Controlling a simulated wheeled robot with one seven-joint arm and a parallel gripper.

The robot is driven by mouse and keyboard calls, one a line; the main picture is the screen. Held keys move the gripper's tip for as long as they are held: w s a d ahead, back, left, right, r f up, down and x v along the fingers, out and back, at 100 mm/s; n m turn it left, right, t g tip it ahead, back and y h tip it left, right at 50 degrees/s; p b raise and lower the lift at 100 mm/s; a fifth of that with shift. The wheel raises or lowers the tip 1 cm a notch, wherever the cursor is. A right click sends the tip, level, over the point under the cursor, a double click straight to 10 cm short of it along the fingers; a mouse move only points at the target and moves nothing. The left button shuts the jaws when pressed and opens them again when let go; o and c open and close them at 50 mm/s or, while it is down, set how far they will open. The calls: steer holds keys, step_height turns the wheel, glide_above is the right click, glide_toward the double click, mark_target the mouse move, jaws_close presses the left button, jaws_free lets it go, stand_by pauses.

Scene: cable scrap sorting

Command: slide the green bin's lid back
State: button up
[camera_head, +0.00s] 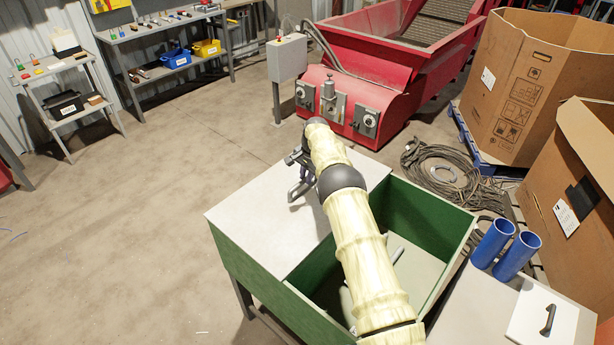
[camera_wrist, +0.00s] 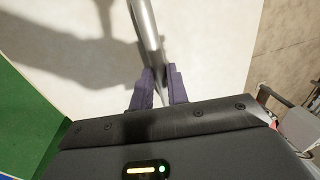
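The green bin (camera_head: 247,263) stands in the middle of the head view, its right part open. Its pale grey lid (camera_head: 255,225) covers the left part. A metal handle (camera_head: 299,190) rises from the lid near its far right corner. My gripper (camera_head: 304,174) is at the handle, partly hidden by my arm. In the wrist view the handle's bar (camera_wrist: 148,35) runs between the two dark purple fingers (camera_wrist: 158,88), which look closed against it. The lid's pale surface also fills much of the wrist view (camera_wrist: 215,50), with the green bin wall at left (camera_wrist: 25,115).
To the right, a side table (camera_head: 480,315) holds two blue cups (camera_head: 517,256) and a white lid with a black handle (camera_head: 542,318). Cardboard boxes (camera_head: 540,85) and coiled cable (camera_head: 440,170) lie behind. A red machine (camera_head: 375,70) stands at the back. The left floor is free.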

mark_target(313, 193)
steer(key=o, duration=0.4)
steer(key=shift+w+a+r, duration=0.1)
steer(key=shift+w+a, duration=0.1)
steer(key=shift+w, duration=0.1)
steer(key=shift+o, duration=0.2)
steer(key=shift+s, duration=0.1)
steer(key=shift+d, duration=0.1)
step_height(313, 193, up, 17)
steer(key=s+d+b, duration=0.1)
steer(key=s+d, duration=0.1)
steer(key=shift+s+d, duration=0.15)
steer(key=shift+s, duration=0.1)
